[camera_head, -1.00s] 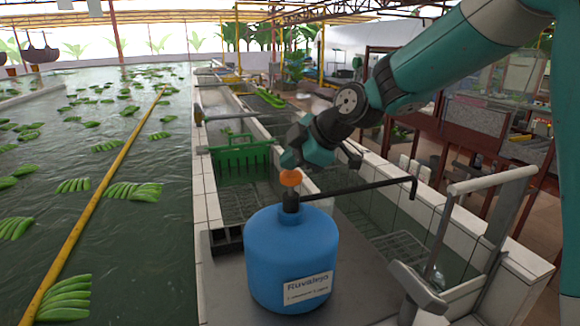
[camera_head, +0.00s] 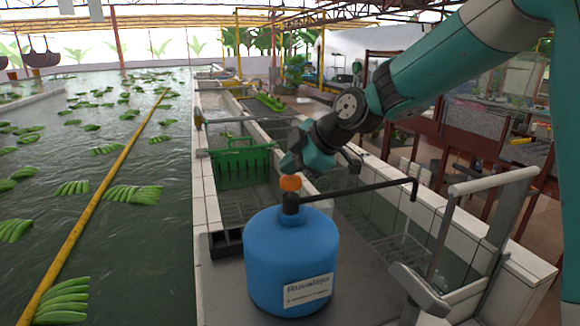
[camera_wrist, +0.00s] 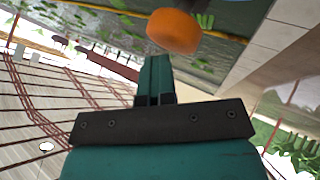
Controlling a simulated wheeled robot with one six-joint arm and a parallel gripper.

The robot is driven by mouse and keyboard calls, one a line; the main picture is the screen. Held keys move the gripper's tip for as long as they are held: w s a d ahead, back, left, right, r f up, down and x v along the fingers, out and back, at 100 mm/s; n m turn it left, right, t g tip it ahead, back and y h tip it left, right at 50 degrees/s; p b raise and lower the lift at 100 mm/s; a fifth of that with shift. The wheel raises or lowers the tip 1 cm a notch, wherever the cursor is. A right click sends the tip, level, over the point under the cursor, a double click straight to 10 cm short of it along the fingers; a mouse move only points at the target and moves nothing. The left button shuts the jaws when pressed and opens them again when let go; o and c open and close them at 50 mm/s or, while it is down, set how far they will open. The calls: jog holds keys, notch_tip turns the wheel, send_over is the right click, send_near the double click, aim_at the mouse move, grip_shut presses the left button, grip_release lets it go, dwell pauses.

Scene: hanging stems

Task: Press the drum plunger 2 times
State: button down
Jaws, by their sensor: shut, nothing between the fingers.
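A blue drum (camera_head: 291,258) with a pale label stands upright on the grey ledge in the head view. Its orange plunger cap (camera_head: 290,183) sits above a short black neck, and a thin black spout runs from the neck to the right. My gripper (camera_head: 288,168) is just above the cap, pointing down. Its shut fingers (camera_wrist: 157,78) also show in the wrist view, with the orange cap (camera_wrist: 173,31) just beyond their tips. Whether the fingertips touch the cap I cannot tell.
A green crate (camera_head: 243,166) stands behind the drum, left of my gripper. A wide water basin with floating green banana bunches (camera_head: 135,194) lies to the left. A grey metal frame (camera_head: 490,184) stands to the right. Tiled trough walls border the drum's ledge.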

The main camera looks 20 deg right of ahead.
aim_at(291, 178)
jog(key=shift+r+p, duration=0.8)
jog(key=shift+r, duration=0.5)
notch_tip(291, 178, up, 6)
jog(key=p, duration=0.3)
dwell(2.1)
